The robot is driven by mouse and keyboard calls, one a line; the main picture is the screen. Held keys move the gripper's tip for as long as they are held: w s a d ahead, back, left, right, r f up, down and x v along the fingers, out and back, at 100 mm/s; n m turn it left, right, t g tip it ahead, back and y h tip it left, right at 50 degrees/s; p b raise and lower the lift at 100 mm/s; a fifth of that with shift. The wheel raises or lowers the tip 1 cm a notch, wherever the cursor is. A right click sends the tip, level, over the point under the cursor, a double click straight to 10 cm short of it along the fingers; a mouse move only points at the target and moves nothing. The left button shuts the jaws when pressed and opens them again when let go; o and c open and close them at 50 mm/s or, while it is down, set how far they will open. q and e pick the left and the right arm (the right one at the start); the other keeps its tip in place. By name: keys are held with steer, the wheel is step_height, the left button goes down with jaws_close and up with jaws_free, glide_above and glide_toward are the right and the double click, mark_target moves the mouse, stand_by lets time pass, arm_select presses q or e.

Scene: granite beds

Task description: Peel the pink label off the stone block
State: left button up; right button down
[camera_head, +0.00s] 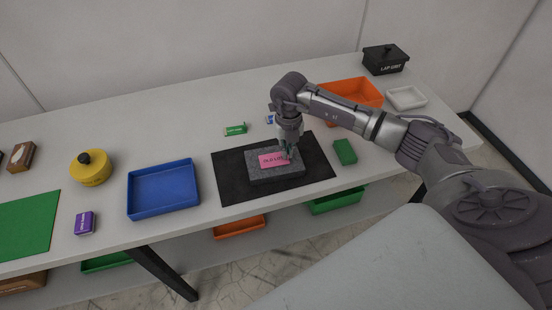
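The grey stone block (285,173) lies on a black mat (232,185) on the table. The pink label (270,161) lies on top of the block, with dark printing on it. My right gripper (289,154) points down at the label's right end, at or just above it. Its fingers are small and dark here, and I cannot tell whether they are closed on the label's edge. The label looks flat on the block. My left gripper is not in view.
A green block (345,152) lies right of the mat. A blue tray (163,209), purple box (84,222) and yellow container (91,168) stand left. An orange tray (365,92), white dish (406,98) and black bin (385,60) stand back right. A small green box (236,129) lies behind the mat.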

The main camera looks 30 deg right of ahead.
steer(key=shift+s+d+r+p, duration=0.1)
steer(key=shift+d+r+p, duration=0.15)
steer(key=shift+r+p, duration=0.5)
steer(key=shift+s+d+r+p, duration=0.1)
steer(key=shift+d+r+p, duration=0.25)
steer(key=shift+r, duration=0.65)
stand_by(0.8)
steer(key=shift+a, duration=0.1)
steer(key=shift+r+p, duration=1.7)
steer(key=shift+r, duration=0.8)
